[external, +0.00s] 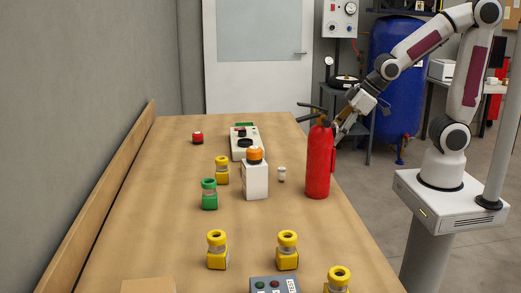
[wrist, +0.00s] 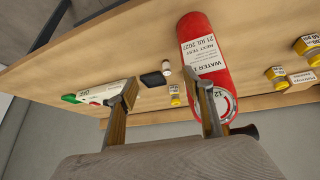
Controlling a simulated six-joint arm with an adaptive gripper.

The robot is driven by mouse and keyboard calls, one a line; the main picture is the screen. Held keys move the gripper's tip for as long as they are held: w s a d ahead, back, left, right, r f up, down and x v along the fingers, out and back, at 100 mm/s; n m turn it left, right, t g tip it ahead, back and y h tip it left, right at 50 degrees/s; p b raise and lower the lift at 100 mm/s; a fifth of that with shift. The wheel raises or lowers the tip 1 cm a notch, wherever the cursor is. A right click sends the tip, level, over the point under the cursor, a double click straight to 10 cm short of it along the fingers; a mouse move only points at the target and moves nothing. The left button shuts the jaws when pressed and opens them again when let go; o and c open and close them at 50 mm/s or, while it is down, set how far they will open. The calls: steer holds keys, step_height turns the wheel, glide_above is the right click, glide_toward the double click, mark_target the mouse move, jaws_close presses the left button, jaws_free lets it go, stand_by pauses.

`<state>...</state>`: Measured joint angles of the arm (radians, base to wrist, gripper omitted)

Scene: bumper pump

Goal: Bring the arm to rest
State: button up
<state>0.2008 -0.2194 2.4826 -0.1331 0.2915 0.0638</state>
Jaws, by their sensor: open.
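My gripper (external: 345,126) is at the right edge of the table, beside the upper part of a red fire extinguisher (external: 319,168). My arm is bent and reaches left from its base on the right. In the wrist view my gripper (wrist: 165,90) has its two fingers spread, with nothing held between them. The extinguisher (wrist: 203,48) shows behind the right finger there, with a white label and a dial. I cannot tell whether that finger touches it. In the external view it stands upright on the table.
The wooden table (external: 130,215) carries a white box with an orange button (external: 255,182), a green-topped piece (external: 209,195), several yellow pieces (external: 217,250), a red button (external: 197,137) and a white control box (external: 244,143). A blue tank (external: 396,85) stands behind my arm.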

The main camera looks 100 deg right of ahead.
steer(key=s+a+r, duration=0.2)
steer(key=s+a, duration=0.1)
steer(key=s, duration=0.2)
steer(key=s+a+r+n+y, duration=0.1)
steer(key=s+a+r, duration=0.1)
steer(key=s, duration=0.3)
steer(key=s+a+r+g, duration=0.1)
steer(key=s+a+r, duration=0.2)
steer(key=s, duration=0.2)
steer(key=shift+a+n+y, duration=0.3)
steer(key=shift+y, duration=0.1)
